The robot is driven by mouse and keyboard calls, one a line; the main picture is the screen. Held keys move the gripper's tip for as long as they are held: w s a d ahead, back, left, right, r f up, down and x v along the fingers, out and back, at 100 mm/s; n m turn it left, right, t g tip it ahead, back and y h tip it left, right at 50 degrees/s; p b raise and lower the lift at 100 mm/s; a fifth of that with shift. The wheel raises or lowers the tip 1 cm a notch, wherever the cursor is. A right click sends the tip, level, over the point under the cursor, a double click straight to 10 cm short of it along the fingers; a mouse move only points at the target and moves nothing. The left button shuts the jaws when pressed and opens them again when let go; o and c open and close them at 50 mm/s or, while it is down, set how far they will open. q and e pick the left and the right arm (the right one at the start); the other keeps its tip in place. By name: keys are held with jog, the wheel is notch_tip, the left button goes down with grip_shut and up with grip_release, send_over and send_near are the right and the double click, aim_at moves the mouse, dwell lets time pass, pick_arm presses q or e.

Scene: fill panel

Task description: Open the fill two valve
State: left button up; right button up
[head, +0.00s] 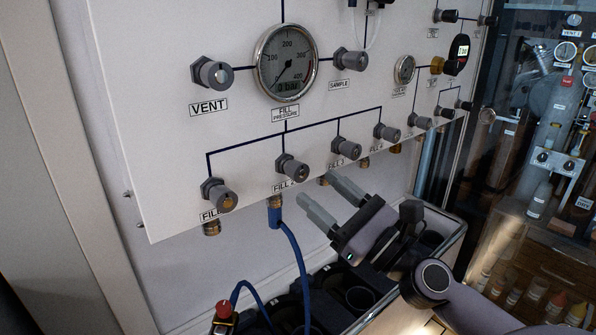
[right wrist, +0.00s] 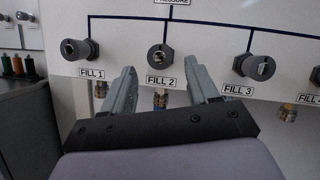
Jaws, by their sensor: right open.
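The FILL 2 valve (head: 291,167) is a grey knob on the lower row of the white panel (head: 150,130). My right gripper (head: 319,189) is open and empty, below and to the right of that knob in the head view. In the right wrist view the FILL 2 knob (right wrist: 161,57) shows just above and between the two spread fingertips (right wrist: 161,72), with no visible contact. Its label (right wrist: 161,81) reads FILL 2. My left gripper is not in view.
FILL 1 (head: 222,195) and FILL 3 (head: 346,148) knobs flank it. A blue hose (head: 292,240) hangs from a fitting below FILL 2. The fill pressure gauge (head: 286,62) is above. Dark cylinders (head: 322,310) stand below the panel. A glass-fronted cabinet (head: 540,130) is at right.

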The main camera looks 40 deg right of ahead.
aim_at(303, 175)
jog(key=shift+p+x, duration=1.1)
jog(key=shift+x, duration=1.8)
jog(key=c, duration=1)
